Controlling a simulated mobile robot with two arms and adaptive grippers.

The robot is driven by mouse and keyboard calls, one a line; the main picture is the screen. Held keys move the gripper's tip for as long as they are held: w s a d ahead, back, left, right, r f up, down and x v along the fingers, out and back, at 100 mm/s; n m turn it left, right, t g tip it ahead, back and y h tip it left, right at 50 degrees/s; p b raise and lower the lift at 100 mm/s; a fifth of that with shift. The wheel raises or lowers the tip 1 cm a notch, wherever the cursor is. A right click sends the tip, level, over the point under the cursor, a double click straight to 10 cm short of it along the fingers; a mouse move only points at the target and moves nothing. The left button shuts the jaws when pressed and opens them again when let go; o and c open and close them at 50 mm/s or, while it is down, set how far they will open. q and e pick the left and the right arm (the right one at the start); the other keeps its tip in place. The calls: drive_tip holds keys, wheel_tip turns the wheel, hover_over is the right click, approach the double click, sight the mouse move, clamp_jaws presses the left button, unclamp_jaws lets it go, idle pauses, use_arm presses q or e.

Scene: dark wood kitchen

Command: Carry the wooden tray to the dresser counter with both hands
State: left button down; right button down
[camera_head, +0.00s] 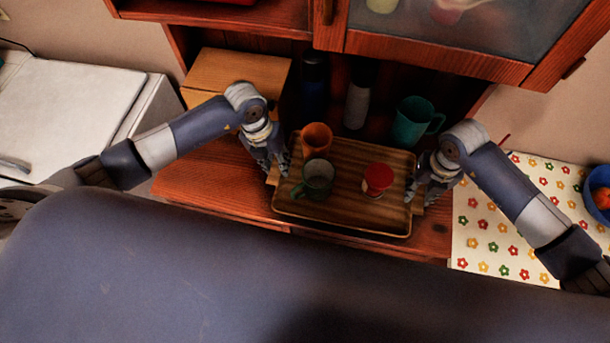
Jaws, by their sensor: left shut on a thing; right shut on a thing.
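The wooden tray (335,215) is at the dresser counter (215,178), over its front part. I cannot tell whether it rests on the counter or hangs just above it. On the tray stand an orange cup (317,137), a green-grey mug (318,176) and a small red-topped item (378,177). My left gripper (274,172) is shut on the tray's left side. My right gripper (416,195) is shut on its right side. The fingertips are partly hidden.
Behind the tray stand a teal mug (413,120), a grey-white bottle (357,100) and a dark bottle (313,85). A wooden box (235,75) is at the back left. Upper cabinets (440,50) overhang the counter. A flowered cloth (500,225) and blue bowl (599,190) lie right.

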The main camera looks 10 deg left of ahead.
use_arm(q)
drive_tip(key=shift+f, duration=0.3)
use_arm(e)
drive_tip(key=shift+f, duration=0.35)
use_arm(q)
drive_tip(key=c, duration=1.3)
unclamp_jaws()
use_arm(e)
drive_tip(key=c, duration=1.2)
unclamp_jaws()
drive_tip(key=shift+r, duration=0.2)
use_arm(q)
drive_tip(key=r, duration=0.4)
drive_tip(key=a+r, duration=0.1)
drive_tip(key=r, duration=0.2)
drive_tip(key=a+r, duration=0.1)
drive_tip(key=r, duration=0.3)
drive_tip(key=shift+a+r, duration=0.1)
drive_tip(key=shift+r, duration=0.25)
use_arm(e)
wheel_tip(320, 180, up, 12)
drive_tip(key=shift+f, duration=0.15)
use_arm(q)
drive_tip(key=shift+s, duration=0.1)
use_arm(e)
drive_tip(key=shift+f, duration=0.1)
